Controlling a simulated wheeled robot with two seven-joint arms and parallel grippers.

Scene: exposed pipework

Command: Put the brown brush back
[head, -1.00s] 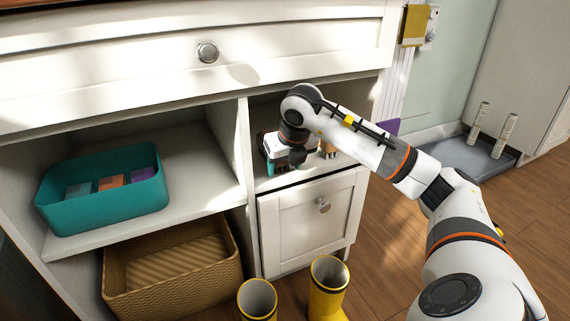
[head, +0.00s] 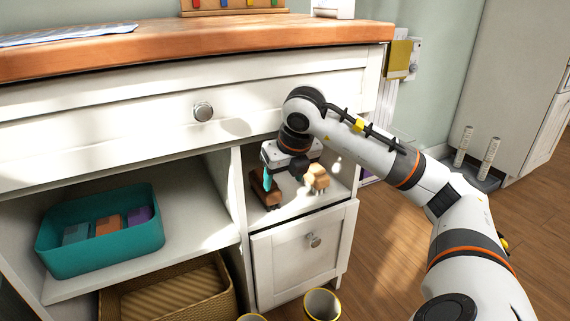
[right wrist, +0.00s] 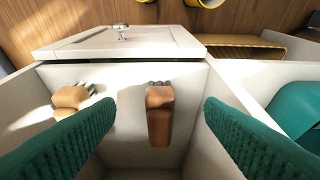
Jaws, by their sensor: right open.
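The brown brush (head: 270,196) lies on the right-hand shelf of the cabinet, above the small door. In the right wrist view the brown brush (right wrist: 158,118) lies between my fingers, its bristle end towards the shelf's front edge. My right gripper (head: 283,178) is open above it; the teal fingers (right wrist: 160,108) stand wide on either side with clear gaps. A second, lighter tan brush (head: 317,178) lies to the right on the same shelf. It shows at left in the right wrist view (right wrist: 72,99). My left gripper is not in view.
A teal bin (head: 100,248) with several coloured blocks stands on the left shelf. The cabinet divider (head: 238,200) rises close to the gripper's left; the drawer front (head: 140,125) is above.

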